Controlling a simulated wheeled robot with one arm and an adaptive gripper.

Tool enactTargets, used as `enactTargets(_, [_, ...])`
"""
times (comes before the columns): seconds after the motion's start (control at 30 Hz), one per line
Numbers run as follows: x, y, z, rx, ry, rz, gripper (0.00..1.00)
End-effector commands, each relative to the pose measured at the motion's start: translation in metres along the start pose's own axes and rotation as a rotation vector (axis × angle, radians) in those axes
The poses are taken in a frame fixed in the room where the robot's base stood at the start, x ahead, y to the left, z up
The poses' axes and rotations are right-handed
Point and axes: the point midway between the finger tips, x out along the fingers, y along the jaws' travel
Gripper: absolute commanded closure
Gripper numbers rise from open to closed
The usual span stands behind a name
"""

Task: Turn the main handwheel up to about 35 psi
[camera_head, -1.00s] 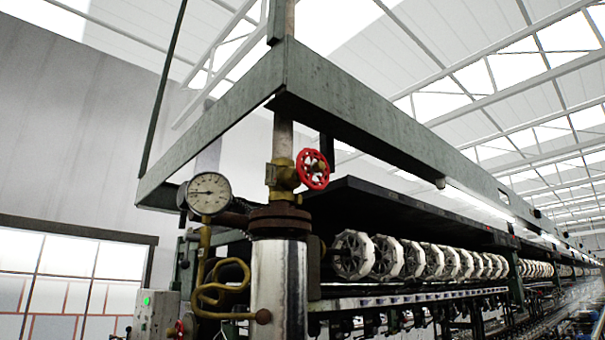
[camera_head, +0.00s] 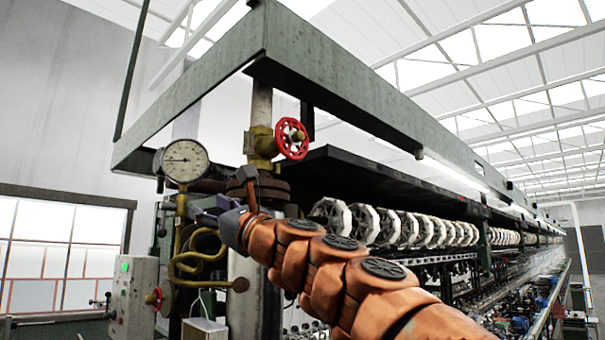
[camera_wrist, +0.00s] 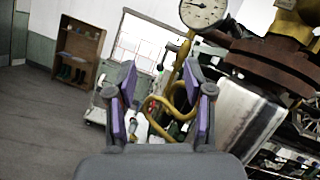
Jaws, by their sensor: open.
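The red main handwheel (camera_head: 291,138) sits on a brass valve (camera_head: 262,142) on the vertical pipe in the head view. A round white pressure gauge (camera_head: 185,161) stands to its left, its needle pointing left; the numbers are too small to read. The gauge also shows at the top of the wrist view (camera_wrist: 203,12). My gripper (camera_wrist: 160,98) is open and empty in the wrist view, with its purple-padded fingers apart. In the head view my orange arm reaches in from the lower right, its end in front of the pipe, below the handwheel and apart from it.
A green beam frame (camera_head: 350,100) runs overhead. White reels (camera_head: 385,225) line the machine at right. A control box (camera_head: 135,295) with a green light and a smaller red wheel (camera_head: 154,297) stands lower left. A curled brass pipe (camera_head: 185,265) hangs under the gauge. Open floor (camera_wrist: 45,125) lies left.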

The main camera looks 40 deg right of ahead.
Motion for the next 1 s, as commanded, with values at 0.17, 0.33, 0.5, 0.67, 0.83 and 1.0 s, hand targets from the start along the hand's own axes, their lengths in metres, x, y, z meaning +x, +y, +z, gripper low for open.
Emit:
enactTargets(0.17, [-0.021, -0.116, 0.046, 0.332, -0.157, -0.242, 0.48])
enactTargets(0.33, [-0.047, -0.184, 0.066, 0.556, -0.283, -0.37, 0.48])
enactTargets(0.5, [-0.063, -0.213, 0.074, 0.656, -0.348, -0.42, 0.48])
enactTargets(0.67, [-0.059, -0.221, 0.077, 0.669, -0.356, -0.427, 0.48])
enactTargets(0.83, [-0.044, -0.23, 0.08, 0.667, -0.352, -0.428, 0.48])
enactTargets(1.0, [-0.027, -0.239, 0.085, 0.663, -0.353, -0.428, 0.48])
